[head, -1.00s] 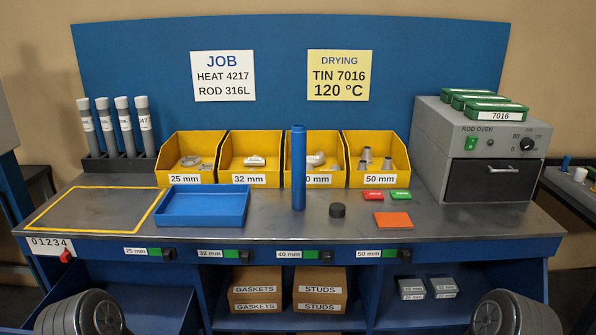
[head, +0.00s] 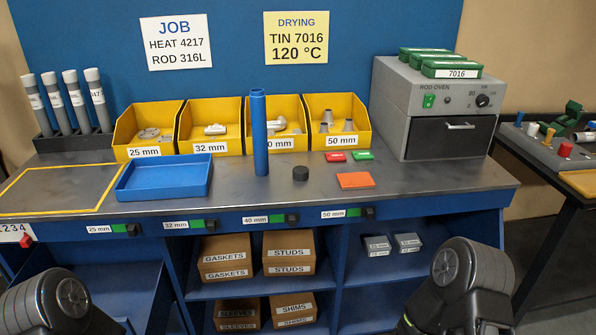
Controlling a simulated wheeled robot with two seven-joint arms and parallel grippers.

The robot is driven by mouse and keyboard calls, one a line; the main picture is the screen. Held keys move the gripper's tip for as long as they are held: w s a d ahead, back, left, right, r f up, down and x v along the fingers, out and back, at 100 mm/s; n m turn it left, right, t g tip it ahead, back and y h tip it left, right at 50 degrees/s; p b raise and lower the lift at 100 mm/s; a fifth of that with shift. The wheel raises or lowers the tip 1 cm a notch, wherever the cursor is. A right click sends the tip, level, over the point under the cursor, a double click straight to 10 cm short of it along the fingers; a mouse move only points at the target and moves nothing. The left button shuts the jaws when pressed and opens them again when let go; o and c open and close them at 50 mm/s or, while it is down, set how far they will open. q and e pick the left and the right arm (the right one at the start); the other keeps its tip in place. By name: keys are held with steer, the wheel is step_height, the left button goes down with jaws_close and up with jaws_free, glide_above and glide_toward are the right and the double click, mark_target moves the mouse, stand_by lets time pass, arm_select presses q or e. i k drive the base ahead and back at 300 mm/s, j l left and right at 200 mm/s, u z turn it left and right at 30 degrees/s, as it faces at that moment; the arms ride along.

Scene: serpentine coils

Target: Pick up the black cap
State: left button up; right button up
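The black cap (head: 300,173) is a short dark disc lying on the grey bench top. It is just right of the upright blue tube (head: 259,135) and left of the orange plate, apart from both. My two arms show only as dark joints at the lower left and lower right corners. Neither gripper's fingertips can be made out, and nothing is near the cap.
A blue tray (head: 124,193) lies left of the tube. Yellow bins (head: 147,141) stand behind. Red and green tags and an orange plate (head: 355,180) lie to the right, before the rod oven (head: 392,110). The bench front around the cap is clear.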

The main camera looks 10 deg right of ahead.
mark_target(300, 173)
steer(key=i+l, duration=0.4)
steer(key=l, duration=0.2)
steer(key=u, duration=0.8)
